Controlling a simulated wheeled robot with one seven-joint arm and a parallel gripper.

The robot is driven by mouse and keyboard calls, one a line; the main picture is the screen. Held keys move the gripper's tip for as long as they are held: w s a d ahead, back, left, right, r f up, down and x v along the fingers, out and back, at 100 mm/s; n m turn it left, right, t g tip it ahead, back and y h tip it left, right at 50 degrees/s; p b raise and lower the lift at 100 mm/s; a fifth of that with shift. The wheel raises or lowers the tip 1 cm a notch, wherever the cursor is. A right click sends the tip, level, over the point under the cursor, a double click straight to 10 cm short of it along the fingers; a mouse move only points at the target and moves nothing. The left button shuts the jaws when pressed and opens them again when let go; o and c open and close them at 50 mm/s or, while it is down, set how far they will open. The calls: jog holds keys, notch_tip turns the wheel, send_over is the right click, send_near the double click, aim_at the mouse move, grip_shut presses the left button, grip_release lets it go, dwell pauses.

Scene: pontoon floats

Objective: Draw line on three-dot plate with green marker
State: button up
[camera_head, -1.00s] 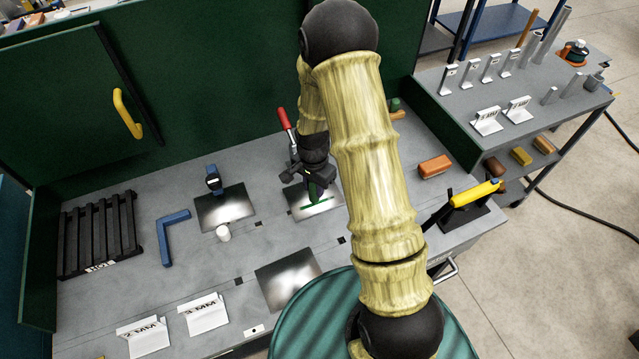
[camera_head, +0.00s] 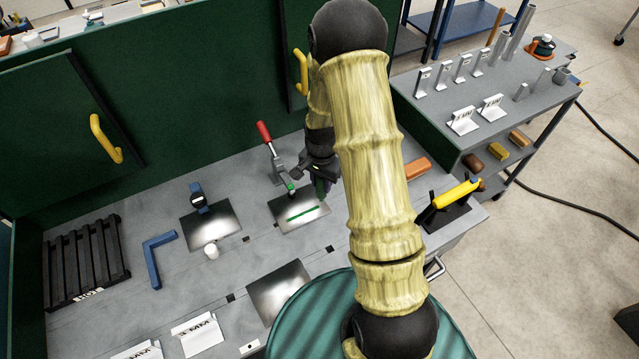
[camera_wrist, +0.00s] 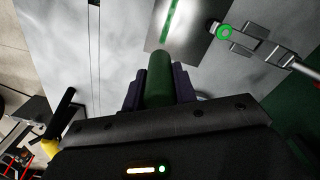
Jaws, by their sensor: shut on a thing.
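A metal plate (camera_head: 287,216) lies on the grey bench under a red-handled clamp (camera_head: 265,135). A straight green line (camera_head: 302,214) runs across it. I cannot make out dots on it. My gripper (camera_head: 322,187) is at the plate's right end, partly behind my arm. In the wrist view my gripper (camera_wrist: 158,88) is shut on the green marker (camera_wrist: 158,75), which points toward the near edge of the plate (camera_wrist: 195,35). The green line (camera_wrist: 171,20) shows beyond the marker. The marker's tip seems clear of the line; its height above the plate cannot be told.
Another plate (camera_head: 225,225) sits under a blue clamp (camera_head: 198,195), and a third plate (camera_head: 280,290) lies nearer. A yellow-handled tool (camera_head: 455,195) stands right.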

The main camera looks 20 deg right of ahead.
jog(key=shift+w+r+p, duration=0.1)
jog(key=shift+r+p, duration=1.45)
jog(key=shift+r, duration=0.9)
